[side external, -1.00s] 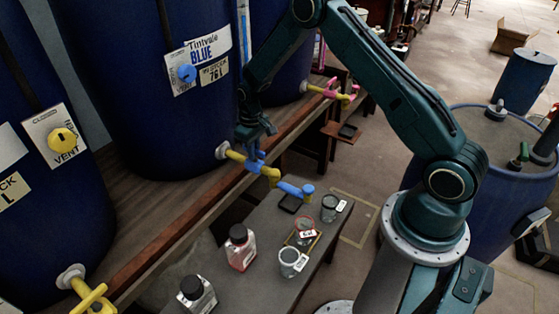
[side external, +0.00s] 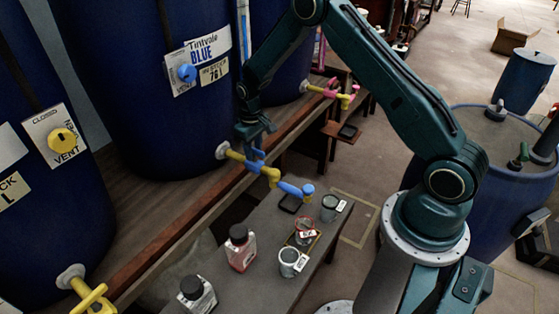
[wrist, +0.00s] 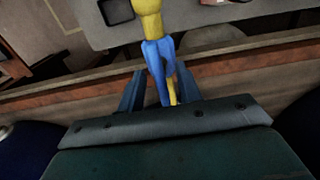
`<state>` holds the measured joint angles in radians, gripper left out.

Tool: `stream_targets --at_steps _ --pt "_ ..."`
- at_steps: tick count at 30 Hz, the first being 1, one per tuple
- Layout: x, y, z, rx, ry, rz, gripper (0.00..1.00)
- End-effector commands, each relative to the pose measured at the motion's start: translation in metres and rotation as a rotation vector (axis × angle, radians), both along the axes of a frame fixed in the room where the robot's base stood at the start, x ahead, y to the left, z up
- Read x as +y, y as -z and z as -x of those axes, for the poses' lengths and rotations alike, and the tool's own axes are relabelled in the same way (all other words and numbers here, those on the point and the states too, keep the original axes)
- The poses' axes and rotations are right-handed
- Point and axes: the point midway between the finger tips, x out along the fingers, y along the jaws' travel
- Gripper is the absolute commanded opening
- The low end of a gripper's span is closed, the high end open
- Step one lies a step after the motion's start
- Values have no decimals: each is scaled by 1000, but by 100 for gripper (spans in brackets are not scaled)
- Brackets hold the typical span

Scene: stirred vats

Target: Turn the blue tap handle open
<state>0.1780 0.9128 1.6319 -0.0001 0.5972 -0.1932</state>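The blue tap (side external: 262,168) juts from the front of the dark blue vat (side external: 150,120) labelled Tintvale BLUE. It has a yellow and blue body, and its blue handle (side external: 257,155) stands up on top. My gripper (side external: 256,143) points down right over the handle. In the wrist view the blue handle (wrist: 160,62) lies between the two fingers of my gripper (wrist: 160,78). The fingers stand apart, with a gap showing on each side of the handle. Whether either finger touches it is hard to tell.
Below the tap, a grey bench (side external: 270,220) holds cups, a red-labelled bottle (side external: 240,248) and a black-capped bottle (side external: 197,294). A pink tap (side external: 330,92) is further back; a yellow tap (side external: 92,297) is front left. The wooden ledge (side external: 150,235) runs under the vats.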

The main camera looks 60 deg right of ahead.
Motion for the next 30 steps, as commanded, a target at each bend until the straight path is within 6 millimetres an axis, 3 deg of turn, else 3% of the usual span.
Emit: stream_targets --at_steps 8,21,30 --pt "0 -34 -1 -4 0 1 35" --pt "0 -106 0 -2 -1 0 35" --pt "0 -130 0 -1 -1 0 35"
